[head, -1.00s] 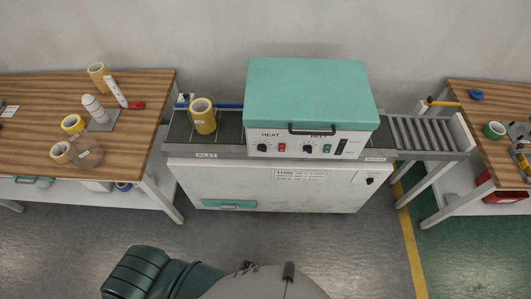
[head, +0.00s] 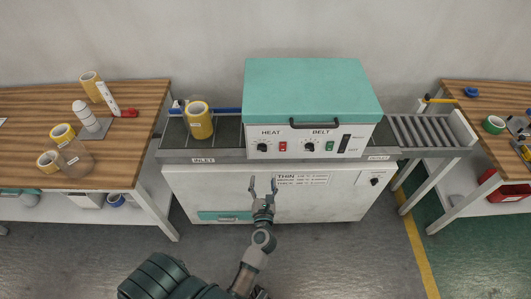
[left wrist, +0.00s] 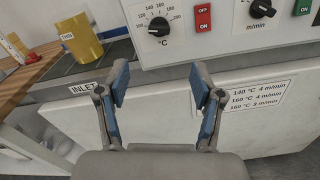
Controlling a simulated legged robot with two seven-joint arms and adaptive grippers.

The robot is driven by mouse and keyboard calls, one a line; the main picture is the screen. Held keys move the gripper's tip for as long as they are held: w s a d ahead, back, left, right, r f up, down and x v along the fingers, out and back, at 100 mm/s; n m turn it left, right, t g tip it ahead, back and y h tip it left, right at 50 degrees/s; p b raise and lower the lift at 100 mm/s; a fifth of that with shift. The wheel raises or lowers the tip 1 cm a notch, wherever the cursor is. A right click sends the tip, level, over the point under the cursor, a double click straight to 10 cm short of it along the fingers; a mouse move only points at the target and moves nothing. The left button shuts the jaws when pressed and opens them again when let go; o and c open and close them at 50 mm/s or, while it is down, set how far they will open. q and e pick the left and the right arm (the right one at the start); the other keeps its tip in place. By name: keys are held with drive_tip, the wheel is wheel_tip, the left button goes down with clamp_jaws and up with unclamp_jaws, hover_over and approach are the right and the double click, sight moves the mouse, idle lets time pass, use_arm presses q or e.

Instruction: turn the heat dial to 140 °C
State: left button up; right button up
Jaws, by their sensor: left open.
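The heat dial (head: 263,147) is a small black knob under the word HEAT on the white front panel of the teal-lidded machine (head: 312,92). My left gripper (head: 263,185) is open and empty, below the dial in front of the lower cabinet. In the left wrist view its blue-padded fingers (left wrist: 162,88) stand apart, not touching the dial. My right gripper is not seen.
Red and green switches (left wrist: 204,18) and the belt dial (left wrist: 263,8) sit right of the heat dial. A settings label (left wrist: 255,93) is on the cabinet. Wooden tables (head: 130,95) flank the machine.

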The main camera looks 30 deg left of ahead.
sight(263, 150)
use_arm(q)
drive_tip(key=x, duration=1.4)
drive_tip(key=shift+w+a, duration=0.1)
drive_tip(key=shift+w, duration=0.2)
drive_tip(key=c, duration=1.1)
